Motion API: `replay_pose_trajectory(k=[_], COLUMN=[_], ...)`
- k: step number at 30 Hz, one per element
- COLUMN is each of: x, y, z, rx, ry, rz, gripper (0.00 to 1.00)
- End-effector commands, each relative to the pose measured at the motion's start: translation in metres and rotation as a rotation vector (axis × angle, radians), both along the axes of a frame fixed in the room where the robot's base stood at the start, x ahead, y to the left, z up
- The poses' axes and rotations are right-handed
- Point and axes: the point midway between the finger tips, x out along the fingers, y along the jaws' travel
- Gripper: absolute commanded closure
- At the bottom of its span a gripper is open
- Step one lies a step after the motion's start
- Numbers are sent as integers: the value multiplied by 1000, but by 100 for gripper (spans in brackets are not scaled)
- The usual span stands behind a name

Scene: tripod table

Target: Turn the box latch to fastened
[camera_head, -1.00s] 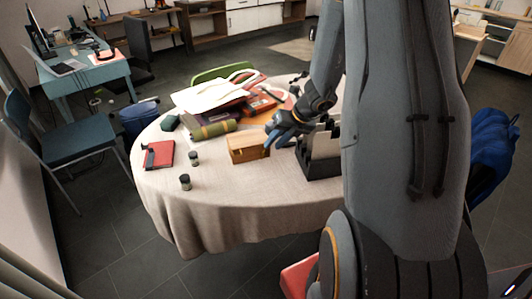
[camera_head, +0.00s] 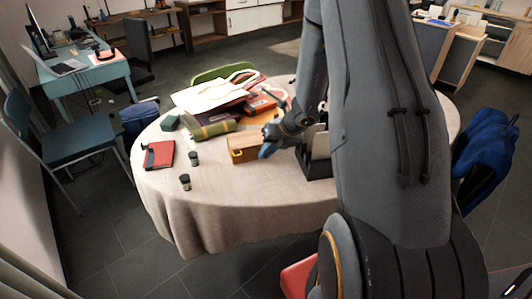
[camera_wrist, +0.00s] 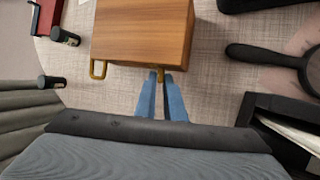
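The wooden box (camera_head: 244,147) stands on the cloth-covered table. In the wrist view the box (camera_wrist: 142,30) shows its wood-grain face, with a brass loop handle (camera_wrist: 97,69) on its near edge. A small brass latch piece (camera_wrist: 160,74) sticks out from the same edge, right of the loop. My gripper (camera_wrist: 161,77) has its two blue fingertips on either side of this latch piece, close to the box edge. The gap between the tips is narrow, and I cannot tell whether they touch the latch. In the head view my gripper (camera_head: 268,150) is at the box's right end.
A black holder (camera_head: 318,165) stands close right of the box. Two dark jars (camera_head: 185,182) and a red notebook (camera_head: 159,155) lie to the left. A green roll (camera_head: 213,130) and stacked books are behind. A black round-headed object (camera_wrist: 270,57) lies right in the wrist view. The front tablecloth is clear.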

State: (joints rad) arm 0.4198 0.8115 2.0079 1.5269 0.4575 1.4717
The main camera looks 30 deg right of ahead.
Motion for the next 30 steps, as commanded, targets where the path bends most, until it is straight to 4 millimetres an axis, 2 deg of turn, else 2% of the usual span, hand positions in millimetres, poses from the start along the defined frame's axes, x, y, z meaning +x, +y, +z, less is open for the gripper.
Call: replay_pose_trajectory(k=[8, 21, 30], x=[2, 3, 1], y=[2, 9, 9], z=[0, -1, 1], rx=[-45, -349, -396], ry=[3, 43, 50], rz=[3, 2, -1], gripper=[100, 100, 100])
